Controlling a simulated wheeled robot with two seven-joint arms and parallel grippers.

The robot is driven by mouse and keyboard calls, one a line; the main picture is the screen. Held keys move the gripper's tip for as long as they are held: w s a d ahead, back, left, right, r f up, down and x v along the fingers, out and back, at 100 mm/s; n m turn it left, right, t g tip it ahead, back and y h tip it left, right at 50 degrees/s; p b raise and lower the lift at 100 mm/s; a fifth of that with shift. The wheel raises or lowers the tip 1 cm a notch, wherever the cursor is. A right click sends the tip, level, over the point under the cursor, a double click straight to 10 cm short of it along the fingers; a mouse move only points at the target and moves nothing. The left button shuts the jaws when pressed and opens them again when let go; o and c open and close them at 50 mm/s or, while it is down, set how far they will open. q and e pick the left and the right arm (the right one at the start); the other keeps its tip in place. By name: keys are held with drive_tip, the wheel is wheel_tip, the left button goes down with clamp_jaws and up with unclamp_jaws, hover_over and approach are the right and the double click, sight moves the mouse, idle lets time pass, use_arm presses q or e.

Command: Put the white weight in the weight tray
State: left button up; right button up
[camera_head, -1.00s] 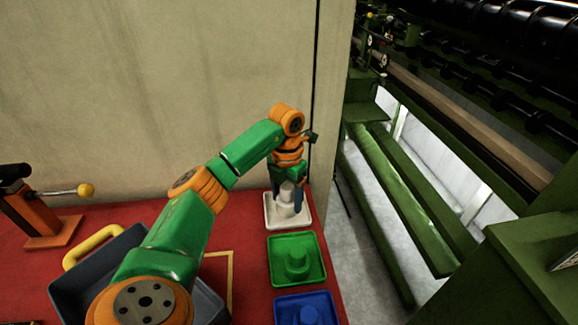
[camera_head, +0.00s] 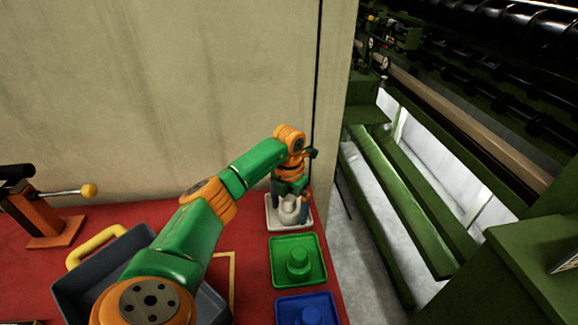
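The white weight (camera_head: 289,212) stands upright in a small white square tray (camera_head: 271,224) at the right end of the red table. My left gripper (camera_head: 290,205) points down over it, with one finger on each side of the weight. The fingers look spread, with a little space beside the weight. The gripper hides the weight's top and the back of the white tray. My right gripper does not show.
A green tray with a green weight (camera_head: 298,261) and a blue tray with a blue weight (camera_head: 311,316) stand in front. A dark grey bin (camera_head: 75,283) with a yellow handle lies left, partly behind my arm. An orange lever stand (camera_head: 45,220) is far left. The wall is close behind.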

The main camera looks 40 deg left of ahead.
use_arm(q)
wheel_tip(320, 180, up, 12)
drive_tip(key=shift+r+p, duration=0.2)
drive_tip(key=shift+p, duration=0.2)
idle(0.3)
